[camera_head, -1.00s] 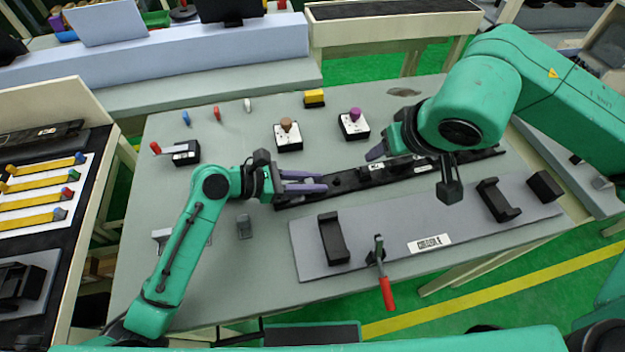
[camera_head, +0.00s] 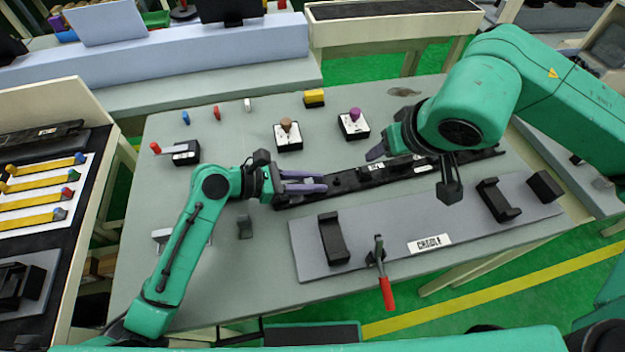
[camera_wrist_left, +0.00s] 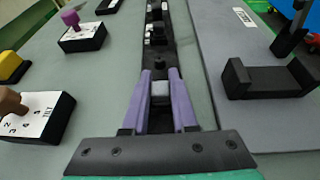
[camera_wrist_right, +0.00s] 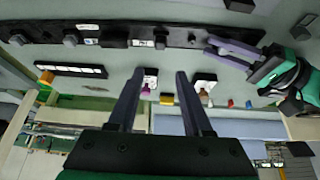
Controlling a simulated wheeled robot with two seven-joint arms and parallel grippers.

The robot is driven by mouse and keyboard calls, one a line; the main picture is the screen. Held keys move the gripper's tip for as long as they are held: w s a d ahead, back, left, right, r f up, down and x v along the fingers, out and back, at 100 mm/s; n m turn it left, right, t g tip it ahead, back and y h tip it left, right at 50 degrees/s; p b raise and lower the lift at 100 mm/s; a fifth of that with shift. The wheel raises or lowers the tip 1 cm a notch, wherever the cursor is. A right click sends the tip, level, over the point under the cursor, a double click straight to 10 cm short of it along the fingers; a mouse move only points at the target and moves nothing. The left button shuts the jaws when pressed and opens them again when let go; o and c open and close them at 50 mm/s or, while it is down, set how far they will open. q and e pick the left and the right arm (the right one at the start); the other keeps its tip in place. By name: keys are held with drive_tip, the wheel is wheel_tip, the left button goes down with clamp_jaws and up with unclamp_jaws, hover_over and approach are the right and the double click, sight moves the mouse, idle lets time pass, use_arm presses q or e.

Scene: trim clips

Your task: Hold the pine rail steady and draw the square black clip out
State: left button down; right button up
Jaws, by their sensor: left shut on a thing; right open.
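The rail (camera_head: 350,180) is a long dark strip lying slantwise on the table, with labels and small blocks; no pine colour shows. In the left wrist view the rail (camera_wrist_left: 158,52) runs away from my left gripper (camera_wrist_left: 160,80), whose purple fingers are shut on a grey block (camera_wrist_left: 160,90) at the rail's near end. My left gripper also shows in the head view (camera_head: 322,187). My right gripper (camera_wrist_right: 155,78) is open and empty, apart from the rail. A dark squarish block (camera_wrist_right: 160,40) sits on the rail; I cannot tell if it is the square black clip.
A grey board (camera_head: 380,245) marked CRADLE, with black brackets (camera_head: 334,238) and a red-handled clamp (camera_head: 385,285), lies in front of the rail. Black boxes with a brown knob (camera_head: 288,137) and a purple knob (camera_head: 354,124) stand behind it. Small coloured pegs stand farther back.

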sight(365, 168)
drive_tip(key=shift+o, duration=0.2)
drive_tip(key=w+f+g, duration=0.1)
drive_tip(key=f, duration=0.2)
drive_tip(key=w+f+g, duration=0.1)
drive_tip(key=w+f, duration=0.1)
drive_tip(key=f, duration=0.2)
drive_tip(key=w+a+f+g, duration=0.1)
drive_tip(key=w+f, duration=0.1)
drive_tip(key=f, duration=0.2)
drive_tip(key=shift+w+f+n, duration=0.1)
drive_tip(key=shift+w+n, duration=0.1)
drive_tip(key=shift+n, duration=0.2)
clamp_jaws()
unclamp_jaws()
drive_tip(key=shift+r, duration=0.25)
